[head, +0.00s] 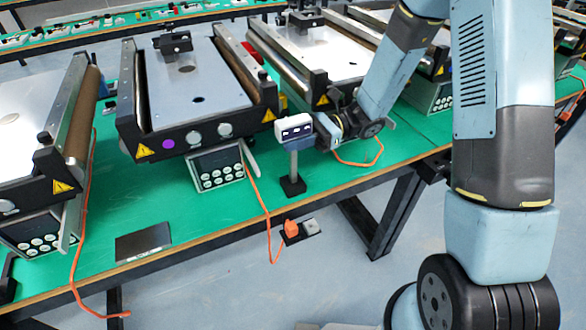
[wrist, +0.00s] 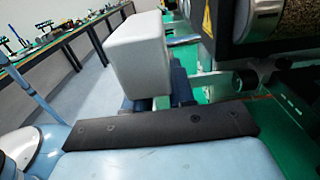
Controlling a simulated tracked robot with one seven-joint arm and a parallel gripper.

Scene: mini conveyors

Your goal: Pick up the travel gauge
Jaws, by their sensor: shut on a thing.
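The travel gauge (head: 294,128) is a small white box with a dark display face. In the head view it is at the top of a grey post (head: 293,162) on a black foot, near the table's front edge. I cannot tell whether it still touches the post. My gripper (head: 318,133) comes in from the right and is shut on the gauge. In the wrist view the gauge shows as a plain pale block (wrist: 138,55) at my gripper (wrist: 155,95); its display face is hidden there.
A conveyor (head: 195,95) stands just behind and left, with a keypad box (head: 217,168) below it. Another conveyor (head: 315,55) is behind. A black plate (head: 143,241) lies on the green table. An orange cable (head: 262,205) hangs over the front edge to a socket (head: 291,229).

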